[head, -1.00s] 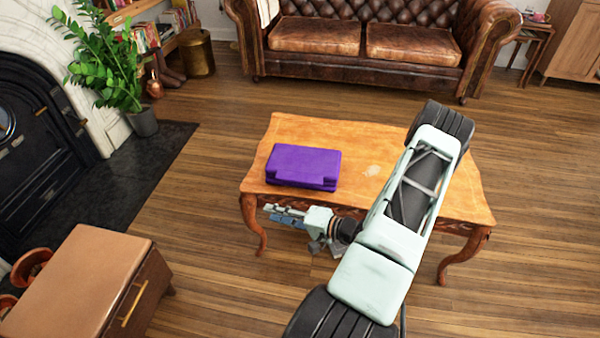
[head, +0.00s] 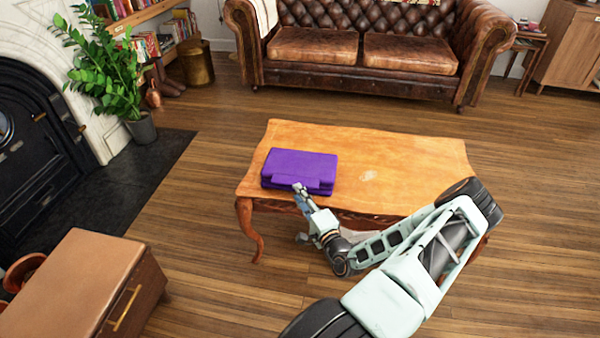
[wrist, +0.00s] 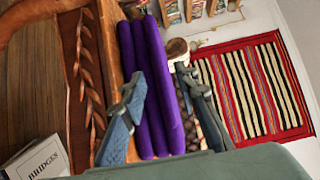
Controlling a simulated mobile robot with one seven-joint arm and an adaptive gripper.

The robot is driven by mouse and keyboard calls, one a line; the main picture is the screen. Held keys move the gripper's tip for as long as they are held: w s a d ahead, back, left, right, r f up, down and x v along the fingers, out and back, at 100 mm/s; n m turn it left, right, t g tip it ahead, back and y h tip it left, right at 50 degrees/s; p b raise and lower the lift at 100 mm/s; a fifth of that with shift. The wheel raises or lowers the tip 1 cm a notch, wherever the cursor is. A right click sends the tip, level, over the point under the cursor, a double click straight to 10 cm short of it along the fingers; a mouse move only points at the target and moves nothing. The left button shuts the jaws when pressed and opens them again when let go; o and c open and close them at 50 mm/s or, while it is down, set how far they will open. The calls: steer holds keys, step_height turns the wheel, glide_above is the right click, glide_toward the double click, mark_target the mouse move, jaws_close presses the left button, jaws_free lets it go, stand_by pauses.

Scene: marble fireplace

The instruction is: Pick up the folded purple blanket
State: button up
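The folded purple blanket (head: 300,168) lies flat on the front left of the wooden coffee table (head: 400,150). In the wrist view the blanket (wrist: 155,50) shows its layered folds edge-on. My gripper (head: 298,188) is at the blanket's front edge in the head view, coming from the front. In the wrist view my gripper (wrist: 160,82) is open, with one finger on each side of the fold stack. The blanket's near edge appears between the fingers or just beyond them; contact cannot be told.
A brown leather sofa (head: 365,50) stands behind the table. A low brown cabinet (head: 85,285) is at the lower left, and a potted plant (head: 105,75) is by the fireplace. The table's right half is clear. A book (wrist: 38,160) shows low in the wrist view.

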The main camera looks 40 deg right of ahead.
mark_target(299, 173)
steer(key=b+x, duration=0.1)
steer(key=x, duration=0.3)
steer(key=shift+w+d, duration=0.2)
steer(key=shift+d, duration=0.05)
steer(key=shift+c, duration=0.2)
jaws_close()
steer(key=shift+r, duration=0.1)
